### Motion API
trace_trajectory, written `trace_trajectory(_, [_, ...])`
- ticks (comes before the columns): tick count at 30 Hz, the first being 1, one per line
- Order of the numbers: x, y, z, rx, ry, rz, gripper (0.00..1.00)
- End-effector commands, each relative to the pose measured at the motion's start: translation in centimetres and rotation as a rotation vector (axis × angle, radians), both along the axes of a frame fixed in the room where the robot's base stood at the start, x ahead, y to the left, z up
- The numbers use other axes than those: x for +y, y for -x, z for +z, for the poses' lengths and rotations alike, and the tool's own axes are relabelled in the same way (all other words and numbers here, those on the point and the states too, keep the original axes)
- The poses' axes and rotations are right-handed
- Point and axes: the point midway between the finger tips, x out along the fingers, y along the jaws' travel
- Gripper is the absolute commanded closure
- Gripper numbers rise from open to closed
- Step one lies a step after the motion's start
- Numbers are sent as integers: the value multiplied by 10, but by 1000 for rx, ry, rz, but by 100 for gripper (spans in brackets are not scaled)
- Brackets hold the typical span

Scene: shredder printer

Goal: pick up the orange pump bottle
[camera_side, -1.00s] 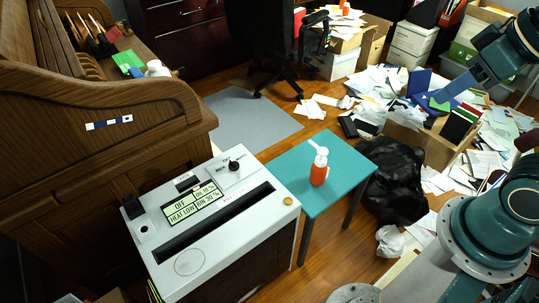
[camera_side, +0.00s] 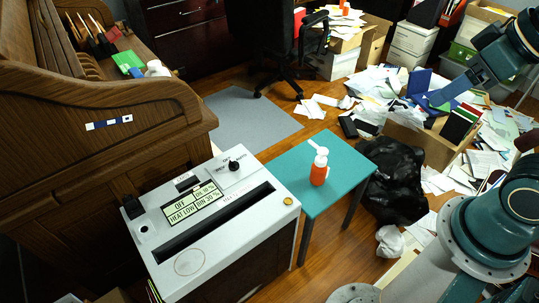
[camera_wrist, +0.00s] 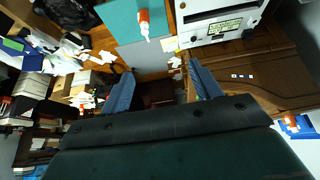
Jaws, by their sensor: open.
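The orange pump bottle (camera_side: 319,170) with a white pump head stands upright on the small teal table (camera_side: 346,152), right of the shredder. In the wrist view the bottle (camera_wrist: 144,20) shows upside down near the top, on the teal table (camera_wrist: 116,17). My gripper (camera_wrist: 158,80) shows in the wrist view with its two blue fingers wide apart and nothing between them. The bottle is beyond the fingertips, apart from them.
The white shredder (camera_side: 215,225) stands directly left of the teal table. A black bag (camera_side: 393,180) lies to its right, near a box with folders and scattered papers (camera_side: 492,140). A wooden desk (camera_side: 100,110) fills the left. The table top around the bottle is clear.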

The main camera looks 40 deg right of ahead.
Motion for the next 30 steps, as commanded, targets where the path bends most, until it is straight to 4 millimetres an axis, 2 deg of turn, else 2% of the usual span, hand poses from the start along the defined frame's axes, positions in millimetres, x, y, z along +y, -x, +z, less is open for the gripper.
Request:
trace_trajectory(8, [0, -3, 0, 3, 4, 7, 37])
trace_trajectory(14, [-2, -20, -1, 21, 22, 43, 37])
trace_trajectory(23, [-8, -70, -12, 66, 64, 158, 37])
trace_trajectory(30, [-18, -113, -31, 98, 88, 258, 37])
